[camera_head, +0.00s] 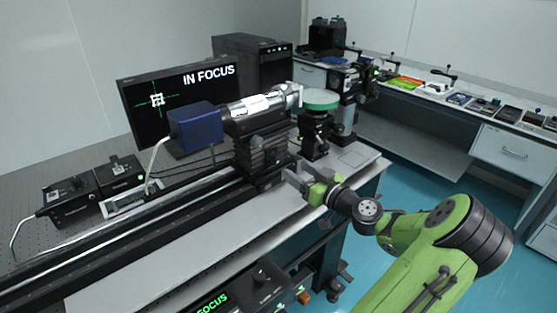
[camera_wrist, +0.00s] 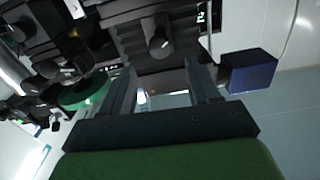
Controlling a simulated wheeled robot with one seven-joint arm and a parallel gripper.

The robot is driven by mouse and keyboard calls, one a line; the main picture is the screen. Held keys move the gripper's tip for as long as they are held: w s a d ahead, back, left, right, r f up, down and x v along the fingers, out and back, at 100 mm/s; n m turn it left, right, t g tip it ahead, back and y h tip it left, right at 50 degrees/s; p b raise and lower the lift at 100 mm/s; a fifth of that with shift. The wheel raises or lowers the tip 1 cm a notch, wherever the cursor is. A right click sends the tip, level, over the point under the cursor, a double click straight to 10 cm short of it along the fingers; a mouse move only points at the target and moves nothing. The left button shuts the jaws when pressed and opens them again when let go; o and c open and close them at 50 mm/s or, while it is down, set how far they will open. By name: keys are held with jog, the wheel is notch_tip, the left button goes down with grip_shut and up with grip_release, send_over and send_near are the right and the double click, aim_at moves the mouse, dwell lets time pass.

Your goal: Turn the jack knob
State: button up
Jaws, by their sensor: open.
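The black jack (camera_head: 262,158) stands on the rail under the silver lens tube and blue camera. It also shows in the wrist view (camera_wrist: 122,40), where its round dark knob (camera_wrist: 160,46) faces me. My gripper (camera_head: 293,175) is in front of the jack, at its lower right in the head view. In the wrist view the two fingers (camera_wrist: 160,66) are apart, with the knob just beyond their tips and roughly between them. Nothing is held, and I see no contact with the knob.
The blue camera (camera_head: 194,126) and silver lens tube (camera_head: 256,107) sit above the jack. A green disc (camera_head: 320,99) on a black stand is to the right. The monitor (camera_head: 150,100) reads "IN FOCUS". The light table edge (camera_head: 190,255) in front is mostly clear.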

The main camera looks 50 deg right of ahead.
aim_at(280, 159)
jog(key=x, duration=0.8)
jog(key=shift+w, duration=0.15)
jog(key=c, duration=1)
jog(key=shift+m, duration=0.7)
jog(key=shift+c, duration=0.2)
jog(key=o, duration=1)
jog(key=shift+o, duration=0.2)
